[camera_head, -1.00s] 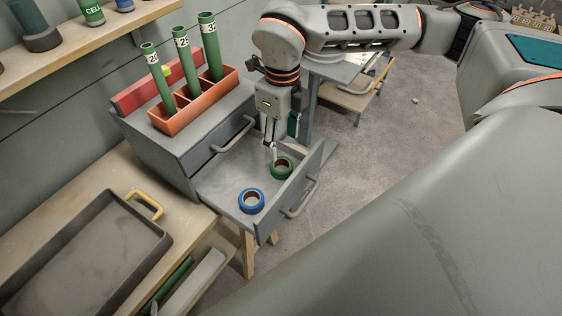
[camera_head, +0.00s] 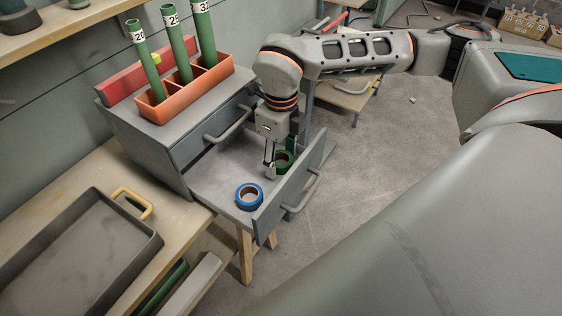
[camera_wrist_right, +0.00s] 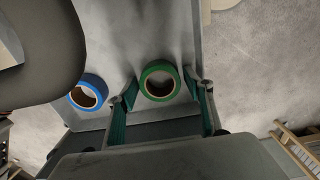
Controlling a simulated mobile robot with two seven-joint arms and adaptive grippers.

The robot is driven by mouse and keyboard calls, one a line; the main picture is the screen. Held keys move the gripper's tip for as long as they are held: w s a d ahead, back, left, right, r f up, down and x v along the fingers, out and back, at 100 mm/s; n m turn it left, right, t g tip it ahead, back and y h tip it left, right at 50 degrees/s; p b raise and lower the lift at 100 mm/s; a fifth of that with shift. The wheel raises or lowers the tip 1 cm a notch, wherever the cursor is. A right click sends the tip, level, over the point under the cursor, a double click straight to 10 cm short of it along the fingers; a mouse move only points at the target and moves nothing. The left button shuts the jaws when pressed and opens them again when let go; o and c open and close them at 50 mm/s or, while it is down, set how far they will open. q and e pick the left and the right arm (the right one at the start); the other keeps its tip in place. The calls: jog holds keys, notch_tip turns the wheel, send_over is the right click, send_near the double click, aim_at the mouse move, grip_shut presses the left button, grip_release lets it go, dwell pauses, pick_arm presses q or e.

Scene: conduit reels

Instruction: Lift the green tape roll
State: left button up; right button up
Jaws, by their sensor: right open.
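The green tape roll (camera_head: 285,158) lies flat in the open grey drawer (camera_head: 215,183), partly hidden behind my right gripper in the head view. My right gripper (camera_head: 276,168) points down into the drawer right at the roll. In the right wrist view the whole green roll (camera_wrist_right: 160,66) shows between the two spread fingers of the gripper (camera_wrist_right: 163,87), with a gap on each side. The gripper is open and holds nothing. My left gripper is not in view.
A blue tape roll (camera_head: 249,206) lies in the drawer, left of the green one. The drawer front with its handle (camera_head: 303,192) stands close by the gripper. An orange holder (camera_head: 192,98) with green tubes stands on the cabinet. A grey tray (camera_head: 75,245) lies on the bench.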

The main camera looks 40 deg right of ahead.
jog(key=shift+r, duration=0.1)
jog(key=c, duration=0.7)
dwell(0.4)
jog(key=shift+r+p, duration=1.7)
jog(key=shift+r, duration=0.35)
jog(key=shift+r+p, duration=2.1)
jog(key=shift+r, duration=0.85)
